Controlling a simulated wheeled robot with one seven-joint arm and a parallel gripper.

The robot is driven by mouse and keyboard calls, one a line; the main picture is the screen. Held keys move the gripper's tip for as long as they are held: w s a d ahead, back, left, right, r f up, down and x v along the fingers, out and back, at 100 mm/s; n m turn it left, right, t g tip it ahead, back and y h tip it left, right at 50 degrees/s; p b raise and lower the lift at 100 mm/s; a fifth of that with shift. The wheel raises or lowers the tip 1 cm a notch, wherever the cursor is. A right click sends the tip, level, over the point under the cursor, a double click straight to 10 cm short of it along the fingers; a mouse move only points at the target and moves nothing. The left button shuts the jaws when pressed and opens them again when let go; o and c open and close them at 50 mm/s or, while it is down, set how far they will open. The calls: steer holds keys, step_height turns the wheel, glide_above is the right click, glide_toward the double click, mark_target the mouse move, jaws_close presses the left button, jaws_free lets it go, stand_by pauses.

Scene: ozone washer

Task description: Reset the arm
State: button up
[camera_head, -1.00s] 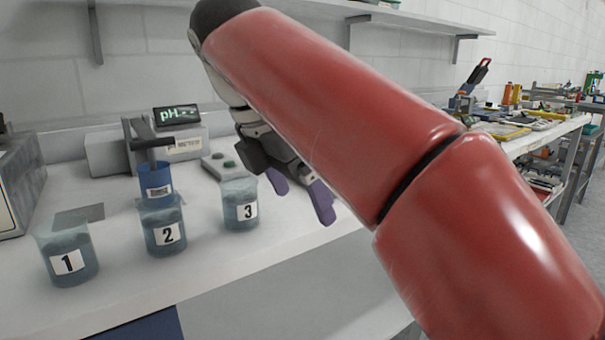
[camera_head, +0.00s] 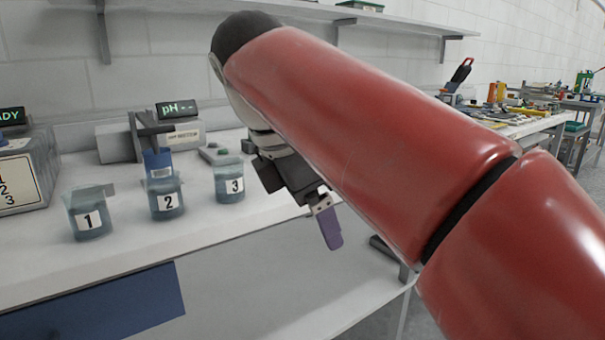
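My gripper (camera_head: 329,232) hangs in front of the bench edge, right of the beakers and below my red arm. One purple finger shows clearly and I cannot make out the second, so its opening is unclear. No object shows at the visible finger. Beaker 1 (camera_head: 90,222), beaker 2 (camera_head: 167,205) and beaker 3 (camera_head: 229,186) stand upright on the white bench (camera_head: 130,265), apart from my gripper. A blue part (camera_head: 158,161) sits in the top of beaker 2, under a dark stand arm.
A pH display (camera_head: 180,110) and a grey box (camera_head: 115,142) stand behind the beakers. A machine with a "READY" display (camera_head: 22,170) is at the left. A shelf (camera_head: 260,14) runs along the wall. A cluttered table (camera_head: 525,125) stands at the right.

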steer(key=s+d+f+m+t+y, duration=0.1)
steer(key=s+d+f+m, duration=0.2)
steer(key=f+m, duration=0.4)
steer(key=s+d+f+m+y, duration=0.1)
steer(key=s+d+f+m, duration=0.3)
steer(key=f, duration=0.5)
steer(key=s+d+f+m+t+y, duration=0.1)
steer(key=s+d+f+m, duration=0.2)
steer(key=d+f+m, duration=0.4)
steer(key=f+m, duration=0.1)
steer(key=m, duration=0.3)
steer(key=shift+s+t+y, duration=0.3)
steer(key=shift+s, duration=0.1)
